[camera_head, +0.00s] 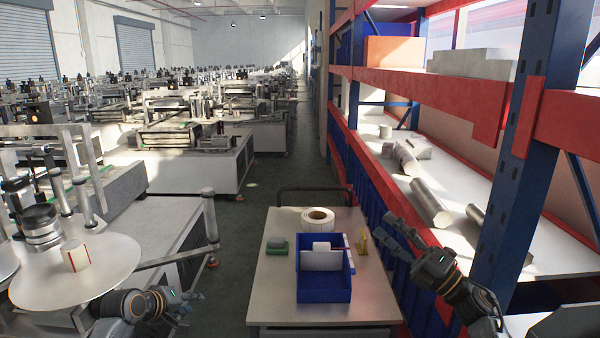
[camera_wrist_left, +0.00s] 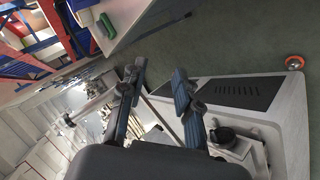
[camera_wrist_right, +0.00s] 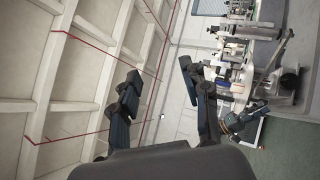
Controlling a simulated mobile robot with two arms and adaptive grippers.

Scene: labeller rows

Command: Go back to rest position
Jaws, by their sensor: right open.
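My left gripper (camera_head: 182,303) is low at the left in the head view, beside the labelling machine and left of the cart. In the left wrist view its two fingers (camera_wrist_left: 158,80) stand apart with nothing between them. My right gripper (camera_head: 392,232) is raised to the right of the cart, in front of the shelf rack. In the right wrist view its fingers (camera_wrist_right: 158,80) are spread and empty. Neither gripper touches anything that I can see.
A labelling machine with a round plate (camera_head: 110,275) is close at left. A red-and-blue rack (camera_head: 520,110) is close at right. The aisle floor (camera_head: 262,178) beyond is clear.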

